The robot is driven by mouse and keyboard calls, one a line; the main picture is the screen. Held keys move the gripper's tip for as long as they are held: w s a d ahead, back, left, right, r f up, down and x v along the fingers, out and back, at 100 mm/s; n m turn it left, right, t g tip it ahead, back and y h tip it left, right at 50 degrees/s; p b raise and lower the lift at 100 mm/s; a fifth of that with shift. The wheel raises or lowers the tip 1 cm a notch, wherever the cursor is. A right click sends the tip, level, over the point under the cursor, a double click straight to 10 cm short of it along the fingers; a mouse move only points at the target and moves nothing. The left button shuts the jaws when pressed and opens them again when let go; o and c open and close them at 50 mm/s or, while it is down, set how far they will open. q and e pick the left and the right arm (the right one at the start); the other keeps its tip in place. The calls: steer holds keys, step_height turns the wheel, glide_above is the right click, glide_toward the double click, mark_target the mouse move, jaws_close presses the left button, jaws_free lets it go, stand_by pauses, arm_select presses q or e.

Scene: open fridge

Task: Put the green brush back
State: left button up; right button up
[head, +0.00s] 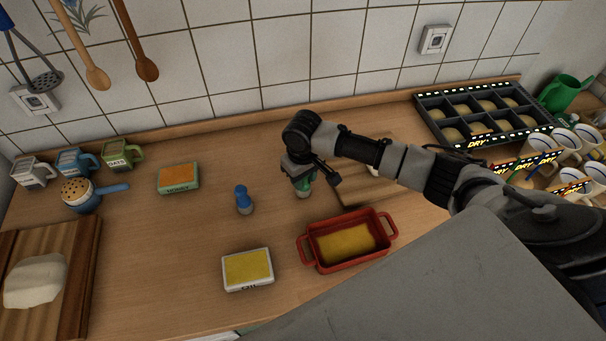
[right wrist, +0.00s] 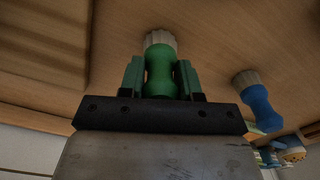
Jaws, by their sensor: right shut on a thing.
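My right gripper (head: 304,177) reaches down over the middle of the counter. It is shut on the green brush (head: 303,190), which is partly hidden under it. In the right wrist view the green handle (right wrist: 159,75) sits between the two fingers, with the pale bristle end pointing away from the gripper toward the wooden surface. I cannot tell whether the bristles touch the counter. A blue brush (head: 243,201) stands upright to the left; it also shows in the right wrist view (right wrist: 260,101). My left gripper is not in view.
A red dish (head: 386,220) with yellow contents is right of the gripper, toward the front. A yellow-topped white box (head: 247,286) and an orange-topped green box (head: 180,188) stand left. A dark compartment tray (head: 430,110) marked DRY and mugs (head: 565,140) are right.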

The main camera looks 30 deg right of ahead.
steer(key=shift+f, duration=0.1)
steer(key=o, duration=0.9)
steer(key=shift+o, duration=0.2)
step_height(320, 180, up, 12)
steer(key=shift+r+b, duration=0.15)
steer(key=shift+b, duration=0.7)
